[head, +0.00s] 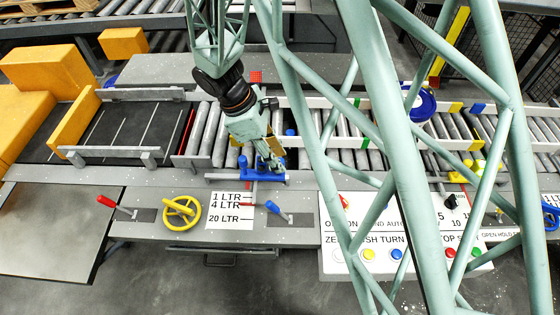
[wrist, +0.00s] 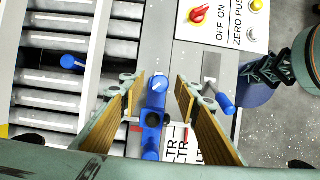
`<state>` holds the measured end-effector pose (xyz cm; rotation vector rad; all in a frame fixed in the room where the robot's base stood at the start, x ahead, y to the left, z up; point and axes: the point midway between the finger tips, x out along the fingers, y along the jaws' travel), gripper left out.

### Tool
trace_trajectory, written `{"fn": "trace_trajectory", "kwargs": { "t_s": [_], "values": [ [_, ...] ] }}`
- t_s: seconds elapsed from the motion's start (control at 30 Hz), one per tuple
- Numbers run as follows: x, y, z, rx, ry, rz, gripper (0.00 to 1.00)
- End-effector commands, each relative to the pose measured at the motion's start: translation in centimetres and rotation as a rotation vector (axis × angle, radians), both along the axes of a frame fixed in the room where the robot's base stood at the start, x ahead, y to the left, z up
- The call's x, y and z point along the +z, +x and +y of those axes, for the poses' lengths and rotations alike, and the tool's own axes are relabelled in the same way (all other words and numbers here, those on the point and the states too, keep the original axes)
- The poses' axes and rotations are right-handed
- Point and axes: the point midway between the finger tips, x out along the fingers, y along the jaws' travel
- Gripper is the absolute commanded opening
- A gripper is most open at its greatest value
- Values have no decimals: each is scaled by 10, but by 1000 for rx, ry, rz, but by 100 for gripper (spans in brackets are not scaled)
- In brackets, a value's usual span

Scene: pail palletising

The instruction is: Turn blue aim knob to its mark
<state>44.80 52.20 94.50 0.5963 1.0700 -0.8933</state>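A blue fixture with a round knob top (wrist: 160,84) shows in the wrist view between my fingers; a pale line crosses that top. A dark round hole is in the blue body (wrist: 152,119) below it. In the head view the blue fixture (head: 268,178) sits on the conveyor's front rail. My gripper (wrist: 157,88) is open, with one finger to each side of the blue fixture and gaps showing. In the head view my gripper (head: 264,153) is just above the fixture and partly hides it. I cannot make out the knob's mark.
A blue-handled lever (head: 273,207) stands right of the litre label (head: 230,209). A yellow handwheel (head: 182,212) and red-handled lever (head: 106,201) are left. The control panel (head: 338,262) is front right. Rollers (wrist: 62,92) with another blue peg (wrist: 72,62) lie left in the wrist view.

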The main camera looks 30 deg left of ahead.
Motion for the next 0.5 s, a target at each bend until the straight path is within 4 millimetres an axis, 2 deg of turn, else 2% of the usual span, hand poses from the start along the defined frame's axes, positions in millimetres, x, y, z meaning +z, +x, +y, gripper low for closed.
{"fn": "trace_trajectory", "kwargs": {
  "t_s": [0.2, 0.5],
  "values": [
    [-14, 3, -5, 2, 0, 1, 30],
    [-17, 4, -6, 1, 0, 0, 30]
  ]
}}
